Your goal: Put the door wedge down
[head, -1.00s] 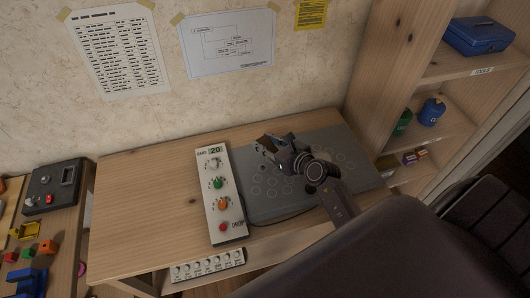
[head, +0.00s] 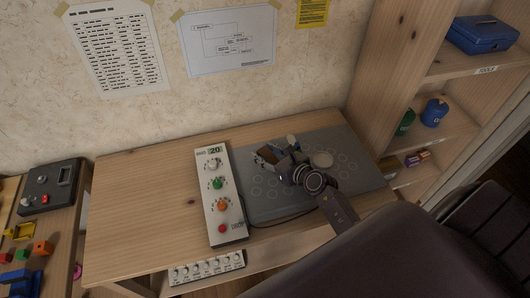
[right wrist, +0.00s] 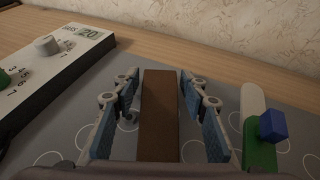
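The brown door wedge (right wrist: 160,115) stands between the fingers of my right gripper (right wrist: 162,125) in the right wrist view. A gap shows on each side between the wedge and the blue finger pads, so the gripper is open around it. In the head view my right gripper (head: 270,155) is over the left part of the grey mat (head: 262,204), with a small brown part of the wedge showing at its fingers. The wedge's underside is hidden, so I cannot tell how it meets the mat. My left gripper is not in view.
A white control box (head: 229,232) with knobs and a 20 display stands just left of the mat. A green piece (right wrist: 260,158) with a blue block (right wrist: 272,126) is right of the fingers. Shelves (head: 450,70) stand at the right. The bench's left part (head: 140,210) is clear.

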